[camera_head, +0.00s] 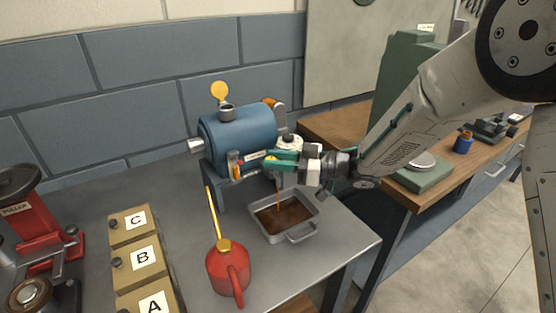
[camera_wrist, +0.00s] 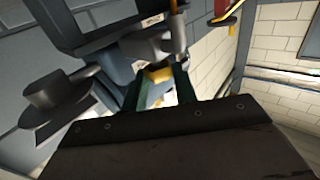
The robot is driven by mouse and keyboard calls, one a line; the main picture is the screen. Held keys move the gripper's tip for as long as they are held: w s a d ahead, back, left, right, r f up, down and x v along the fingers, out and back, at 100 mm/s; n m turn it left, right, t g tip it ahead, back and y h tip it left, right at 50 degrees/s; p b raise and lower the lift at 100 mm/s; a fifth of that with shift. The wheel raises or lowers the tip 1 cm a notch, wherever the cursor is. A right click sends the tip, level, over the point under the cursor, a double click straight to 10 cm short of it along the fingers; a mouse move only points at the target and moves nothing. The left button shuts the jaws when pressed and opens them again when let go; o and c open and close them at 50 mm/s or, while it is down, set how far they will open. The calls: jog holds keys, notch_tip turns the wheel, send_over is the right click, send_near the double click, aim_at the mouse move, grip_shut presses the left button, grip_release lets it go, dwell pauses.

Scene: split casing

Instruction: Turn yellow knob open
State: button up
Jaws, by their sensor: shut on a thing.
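The blue casing (camera_head: 238,135) stands on the grey bench, with an open round yellow cap (camera_head: 219,91) at its top. My gripper (camera_head: 272,160) is at the casing's lower right front, its green fingers closed around the small yellow knob (camera_head: 271,158). In the wrist view the yellow knob (camera_wrist: 158,75) shows between the two green fingers.
A red oil can (camera_head: 229,268) with a long yellow spout stands close in front of the casing. Drawers marked A, B and C (camera_head: 142,258) and a red puller (camera_head: 32,215) are to the left. A wooden bench (camera_head: 440,195) is at right.

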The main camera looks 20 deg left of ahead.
jog(key=o, duration=1)
jog(key=shift+s, duration=0.1)
jog(key=shift+c, duration=0.2)
jog(key=w+d, duration=0.1)
jog(key=d, duration=0.6)
jog(key=shift+d, duration=0.35)
